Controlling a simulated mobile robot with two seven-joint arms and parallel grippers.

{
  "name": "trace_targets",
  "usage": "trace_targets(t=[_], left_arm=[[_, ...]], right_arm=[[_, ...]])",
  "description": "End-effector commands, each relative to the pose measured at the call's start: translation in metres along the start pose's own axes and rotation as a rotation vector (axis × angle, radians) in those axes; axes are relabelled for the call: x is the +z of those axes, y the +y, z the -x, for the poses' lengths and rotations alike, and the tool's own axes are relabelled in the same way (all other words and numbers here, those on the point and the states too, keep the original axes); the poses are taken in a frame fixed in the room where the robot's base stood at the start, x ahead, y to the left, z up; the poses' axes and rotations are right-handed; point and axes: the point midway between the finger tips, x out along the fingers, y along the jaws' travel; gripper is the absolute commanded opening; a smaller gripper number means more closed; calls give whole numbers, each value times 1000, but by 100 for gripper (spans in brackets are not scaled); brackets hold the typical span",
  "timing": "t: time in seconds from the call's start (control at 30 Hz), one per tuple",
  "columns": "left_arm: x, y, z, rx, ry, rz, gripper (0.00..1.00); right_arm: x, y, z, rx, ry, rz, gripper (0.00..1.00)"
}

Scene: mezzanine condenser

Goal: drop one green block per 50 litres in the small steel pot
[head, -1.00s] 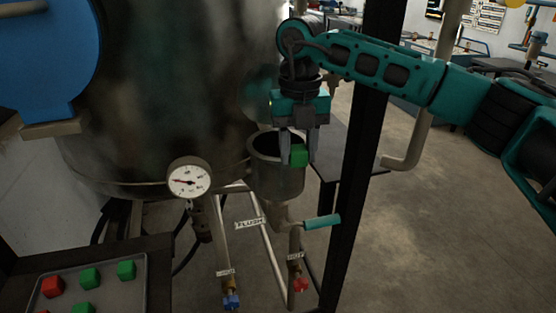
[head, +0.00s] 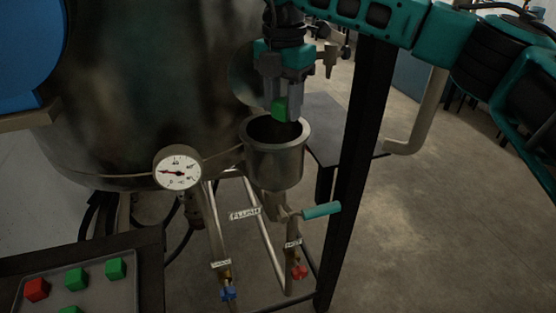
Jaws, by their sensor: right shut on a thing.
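My right gripper (head: 284,108) is shut on a green block (head: 279,107) and holds it upright over the open mouth of the small steel pot (head: 273,160). The pot is a cup fixed beside the big tank, with a pipe below it. The pot's inside is dark, so I cannot tell what lies in it. A round white gauge (head: 177,168) sits on the tank's front; its red needle points left and its numbers are too small to read. More green blocks (head: 76,278) lie on a grey tray (head: 105,293) at the lower left. My left gripper is not in view.
A red block (head: 36,290) is on the tray too. Below the pot are a teal-handled lever (head: 321,210), a blue valve (head: 228,293) and a red valve (head: 299,272). A dark post (head: 355,170) stands right of the pot. The floor further right is clear.

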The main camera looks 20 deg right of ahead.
Motion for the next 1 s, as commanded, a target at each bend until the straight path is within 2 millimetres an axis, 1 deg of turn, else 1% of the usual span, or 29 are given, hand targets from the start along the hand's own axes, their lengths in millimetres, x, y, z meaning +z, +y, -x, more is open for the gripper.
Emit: trace_targets(t=[0.03, 0.2, 0.33, 0.57, 0.6, 0.9, 1.0], left_arm=[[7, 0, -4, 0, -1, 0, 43], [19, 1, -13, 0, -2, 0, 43], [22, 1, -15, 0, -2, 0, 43], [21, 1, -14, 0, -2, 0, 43], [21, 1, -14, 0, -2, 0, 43], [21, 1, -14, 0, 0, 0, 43], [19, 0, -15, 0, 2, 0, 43]], right_arm=[[0, 0, -11, -1, 0, 0, 10], [0, 0, -30, 0, -1, 1, 10], [0, 0, -35, 1, -1, 1, 10], [0, 0, -35, 1, -1, 1, 10], [0, 0, -35, 1, -1, 1, 42], [0, 0, -35, 0, 0, 1, 70], [0, -1, -35, -2, 0, 2, 70]])
